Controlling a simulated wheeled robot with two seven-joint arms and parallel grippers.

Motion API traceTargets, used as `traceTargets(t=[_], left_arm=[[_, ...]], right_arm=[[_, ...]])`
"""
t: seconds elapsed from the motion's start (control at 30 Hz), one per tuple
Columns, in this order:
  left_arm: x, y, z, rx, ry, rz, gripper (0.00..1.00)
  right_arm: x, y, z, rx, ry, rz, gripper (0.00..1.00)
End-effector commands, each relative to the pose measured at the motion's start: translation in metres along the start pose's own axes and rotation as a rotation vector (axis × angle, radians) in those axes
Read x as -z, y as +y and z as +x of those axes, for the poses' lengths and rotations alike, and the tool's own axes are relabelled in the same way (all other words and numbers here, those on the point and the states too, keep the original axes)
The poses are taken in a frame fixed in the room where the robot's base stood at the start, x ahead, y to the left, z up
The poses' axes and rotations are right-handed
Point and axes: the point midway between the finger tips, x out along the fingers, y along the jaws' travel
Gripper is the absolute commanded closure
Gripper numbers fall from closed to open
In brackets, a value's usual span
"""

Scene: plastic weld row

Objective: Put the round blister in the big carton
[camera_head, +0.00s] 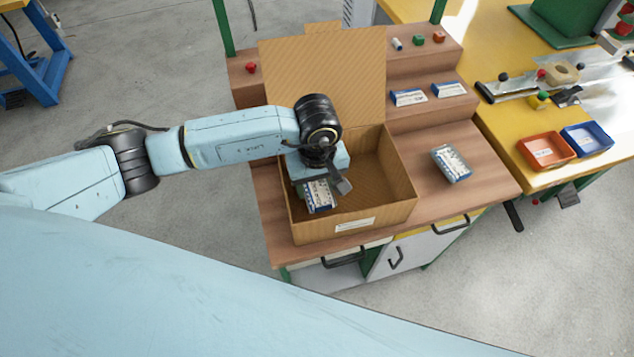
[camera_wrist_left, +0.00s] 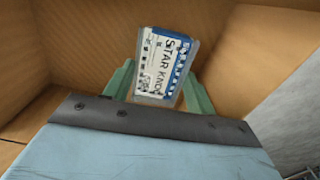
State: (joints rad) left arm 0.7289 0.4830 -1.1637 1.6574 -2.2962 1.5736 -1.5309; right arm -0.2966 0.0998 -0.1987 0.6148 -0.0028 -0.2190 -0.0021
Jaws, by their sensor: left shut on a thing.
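A blister pack (camera_head: 320,197) with a white label and blue edging is inside the big carton (camera_head: 402,214), over its left part. My left gripper (camera_head: 319,188) reaches down into the carton and is shut on this pack. In the left wrist view the pack (camera_wrist_left: 163,65) sits between the two green fingers, and its label reads "STAR KNO…", with the end cut off. I cannot tell whether the pack touches the carton floor. The carton is open, with its big flap (camera_head: 330,75) standing up at the back. My right gripper is out of view.
Another clear blister pack (camera_head: 451,163) lies on the wooden bench (camera_head: 480,190) right of the carton. Two blue-and-white packs (camera_head: 408,97) (camera_head: 449,90) sit on the step behind. An orange tray (camera_head: 546,151) and a blue tray (camera_head: 587,139) stand on the yellow table at right.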

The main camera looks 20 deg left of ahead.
Motion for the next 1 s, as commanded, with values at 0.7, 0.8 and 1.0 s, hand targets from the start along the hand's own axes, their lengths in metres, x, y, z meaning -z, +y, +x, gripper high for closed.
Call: traceTargets(t=[0.7, 0.8, 1.0], left_arm=[[0.0, 0.0, 0.002, 0.001, 0.0, 0.0, 0.23], [0.0, 0.0, -0.002, 0.001, -0.001, 0.0, 0.23], [0.001, 0.0, -0.035, -0.001, 0.003, 0.001, 0.23]], right_arm=[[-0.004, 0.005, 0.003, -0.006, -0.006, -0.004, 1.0], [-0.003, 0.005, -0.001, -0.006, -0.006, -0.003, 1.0], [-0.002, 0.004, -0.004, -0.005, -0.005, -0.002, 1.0]])
